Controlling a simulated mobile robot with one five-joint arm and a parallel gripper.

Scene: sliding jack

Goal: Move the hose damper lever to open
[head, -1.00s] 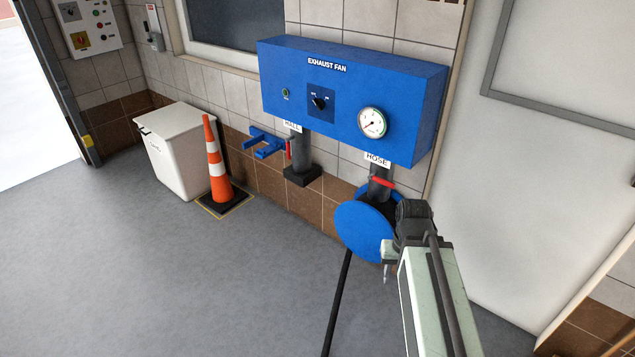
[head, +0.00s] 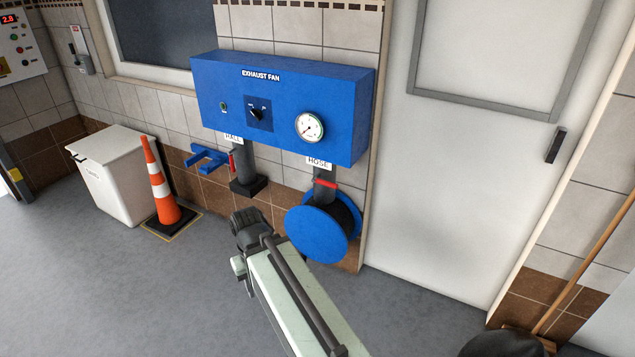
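The hose damper lever (head: 327,184) is a red handle below the HOSE label (head: 319,163). It lies roughly crosswise on the dark pipe (head: 325,174) under the blue EXHAUST FAN box (head: 283,105).
A blue hose reel (head: 317,235) sits directly below the hose pipe. A blue wall bracket (head: 207,158), an orange cone (head: 160,185) and a white bin (head: 108,178) stand to the left. A white door (head: 450,180) is on the right. Grey floor (head: 120,290) is clear at front left.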

